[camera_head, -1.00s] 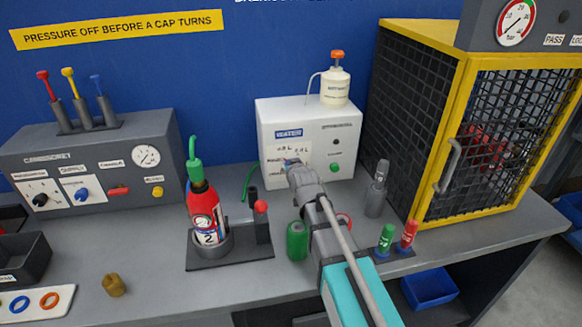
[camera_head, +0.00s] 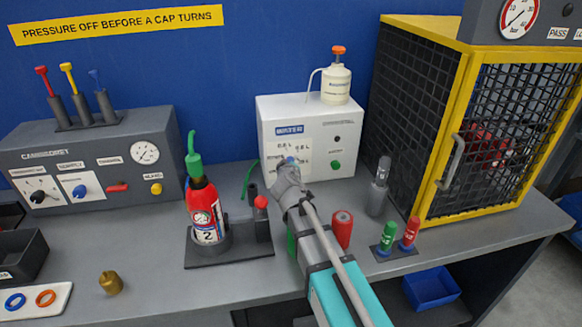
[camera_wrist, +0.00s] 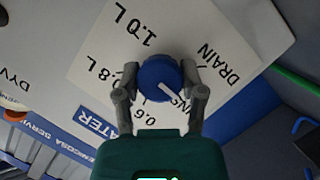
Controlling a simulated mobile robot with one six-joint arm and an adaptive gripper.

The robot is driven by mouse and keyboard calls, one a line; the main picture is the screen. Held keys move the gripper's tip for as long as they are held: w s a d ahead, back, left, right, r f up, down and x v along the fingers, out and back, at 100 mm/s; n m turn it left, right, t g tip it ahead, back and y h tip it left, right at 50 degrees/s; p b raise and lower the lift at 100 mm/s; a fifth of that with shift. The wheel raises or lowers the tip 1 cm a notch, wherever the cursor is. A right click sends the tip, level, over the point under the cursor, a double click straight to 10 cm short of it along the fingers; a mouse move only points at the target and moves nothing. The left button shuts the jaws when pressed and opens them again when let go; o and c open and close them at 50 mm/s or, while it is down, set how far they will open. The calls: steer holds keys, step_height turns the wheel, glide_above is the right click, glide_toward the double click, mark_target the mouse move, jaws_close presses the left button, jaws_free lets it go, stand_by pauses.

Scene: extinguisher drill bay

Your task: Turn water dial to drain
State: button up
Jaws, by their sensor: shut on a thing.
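The blue water dial (camera_wrist: 160,78) is on the front of the white water unit (camera_head: 340,138). In the wrist view its white pointer mark slants to the lower right, toward a partly hidden label showing "NS". The DRAIN label (camera_wrist: 218,66) is to the right of the dial, with 1.0 L, 0.8 L and 0.6 L labels around its other sides. My gripper (camera_wrist: 161,82) is shut on the dial, one finger on each side. In the head view it (camera_head: 287,168) covers part of the panel, and only a bit of blue dial shows.
A green button (camera_head: 335,165) is right of the dial. A white pump bottle (camera_head: 336,84) stands on the unit. A red extinguisher (camera_head: 204,205) is at the left, a red can (camera_head: 341,230) close right of my arm. A yellow-framed mesh cage (camera_head: 463,130) stands at the right.

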steer(key=shift+f+n+h+b, duration=0.1)
steer(key=shift+n+h+b, duration=0.2)
steer(key=shift+n, duration=0.3)
steer(key=shift+t, duration=0.3)
steer(key=o, duration=1.1)
steer(key=shift+o, duration=0.2)
steer(key=shift+p, duration=0.3)
